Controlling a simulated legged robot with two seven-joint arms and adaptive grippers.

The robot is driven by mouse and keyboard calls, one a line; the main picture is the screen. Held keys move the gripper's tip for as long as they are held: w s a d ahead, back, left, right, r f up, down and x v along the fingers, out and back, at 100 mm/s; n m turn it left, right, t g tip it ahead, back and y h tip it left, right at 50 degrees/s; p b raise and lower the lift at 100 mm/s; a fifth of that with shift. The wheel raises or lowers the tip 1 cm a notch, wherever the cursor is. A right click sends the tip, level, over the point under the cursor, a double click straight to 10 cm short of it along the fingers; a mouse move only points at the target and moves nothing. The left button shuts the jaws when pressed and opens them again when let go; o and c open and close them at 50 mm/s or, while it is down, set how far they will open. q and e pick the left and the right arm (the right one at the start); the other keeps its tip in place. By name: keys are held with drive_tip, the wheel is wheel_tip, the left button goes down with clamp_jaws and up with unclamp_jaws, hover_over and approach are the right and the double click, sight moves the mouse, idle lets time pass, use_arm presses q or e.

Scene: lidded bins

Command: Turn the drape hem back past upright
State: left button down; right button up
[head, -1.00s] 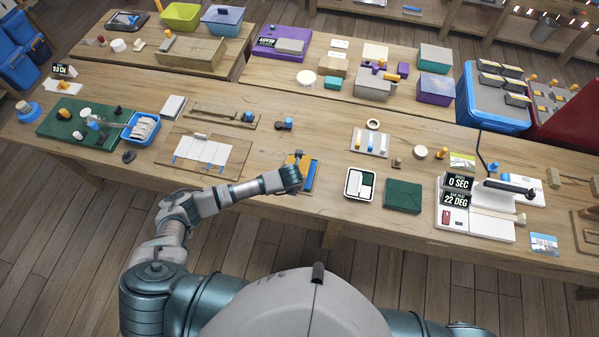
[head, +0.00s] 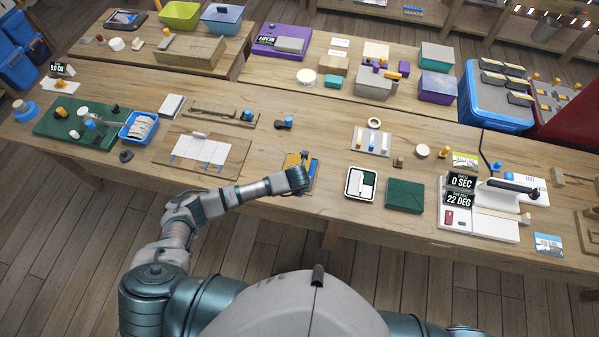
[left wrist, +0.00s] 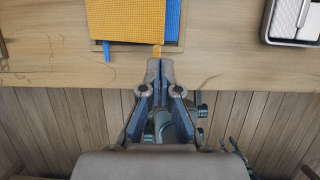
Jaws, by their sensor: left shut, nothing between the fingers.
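The drape looks like a yellow waffle-textured sheet (left wrist: 127,20) lying over a blue panel (left wrist: 172,20) at the front edge of the bench. In the head view the yellow sheet (head: 293,160) is partly hidden behind my left gripper (head: 301,179). A small orange tab (left wrist: 156,50) sticks out from its near edge, and a blue strip (left wrist: 107,52) shows to the left. My left gripper (left wrist: 160,68) is shut with nothing held, its fingertips just in front of the orange tab. I cannot tell whether they touch it. My right gripper is not in view.
A white tray (head: 349,184) and a dark green board (head: 404,195) lie to the right. A white panel board (head: 240,158) lies to the left. The bench's front strip (left wrist: 70,75) is bare wood.

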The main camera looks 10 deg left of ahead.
use_arm(q)
drive_tip(key=shift+f+b, duration=2.55)
drive_tip(key=shift+f, duration=0.55)
drive_tip(key=shift+a+r+p, duration=0.1)
drive_tip(key=shift+r+p, duration=1.05)
drive_tip(key=shift+r, duration=0.65)
drive_tip(key=shift+f, duration=0.2)
drive_tip(key=shift+d, duration=0.25)
drive_tip(key=shift+b, duration=0.3)
drive_tip(key=shift+d+f+b, duration=0.1)
drive_tip(key=shift+f+b, duration=1.2)
drive_tip(key=shift+f, duration=0.2)
drive_tip(key=shift+r+p, duration=1.15)
drive_tip(key=shift+r, duration=0.6)
drive_tip(key=shift+f, duration=0.1)
